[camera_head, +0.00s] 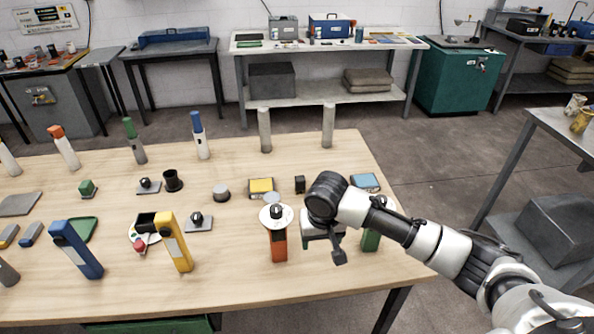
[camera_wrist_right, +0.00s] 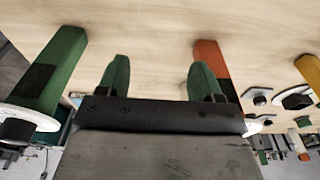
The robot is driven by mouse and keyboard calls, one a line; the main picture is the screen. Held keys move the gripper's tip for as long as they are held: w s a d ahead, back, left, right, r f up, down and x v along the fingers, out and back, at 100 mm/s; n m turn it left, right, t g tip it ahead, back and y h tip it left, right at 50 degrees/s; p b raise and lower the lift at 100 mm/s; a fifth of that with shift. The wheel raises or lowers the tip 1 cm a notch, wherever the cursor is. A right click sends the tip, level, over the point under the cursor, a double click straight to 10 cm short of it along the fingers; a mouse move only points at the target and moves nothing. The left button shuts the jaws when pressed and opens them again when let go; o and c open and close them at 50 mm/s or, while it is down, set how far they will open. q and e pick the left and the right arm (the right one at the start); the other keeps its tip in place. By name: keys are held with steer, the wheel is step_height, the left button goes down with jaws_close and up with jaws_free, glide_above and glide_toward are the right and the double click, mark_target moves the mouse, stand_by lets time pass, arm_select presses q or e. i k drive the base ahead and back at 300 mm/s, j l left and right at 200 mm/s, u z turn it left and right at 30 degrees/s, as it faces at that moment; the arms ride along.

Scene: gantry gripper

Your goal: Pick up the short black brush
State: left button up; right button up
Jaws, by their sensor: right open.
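My right gripper (camera_head: 322,238) hangs over the right part of the wooden table, pointing down. In the right wrist view its two green fingertips (camera_wrist_right: 160,75) stand apart with nothing between them. I cannot tell for sure which thing is the short black brush. A small black upright block (camera_head: 300,184) stands beyond the gripper, slightly left of it. A short black cylinder with a flared base (camera_head: 172,181) stands farther left. Neither is touched by the gripper. My left gripper is not in view.
An orange block (camera_head: 279,246) with a white disc stands just left of the gripper, a green block (camera_head: 371,240) just right. Yellow (camera_head: 175,243) and blue (camera_head: 76,250) blocks stand farther left. Two grey posts (camera_head: 265,130) rise at the table's back. Bare wood (camera_head: 335,300) shows in front.

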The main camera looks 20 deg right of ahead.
mark_target(299, 180)
steer(key=i+l, duration=0.2)
steer(key=i, duration=0.3)
steer(key=i+l, duration=0.15)
steer(key=i, duration=0.3)
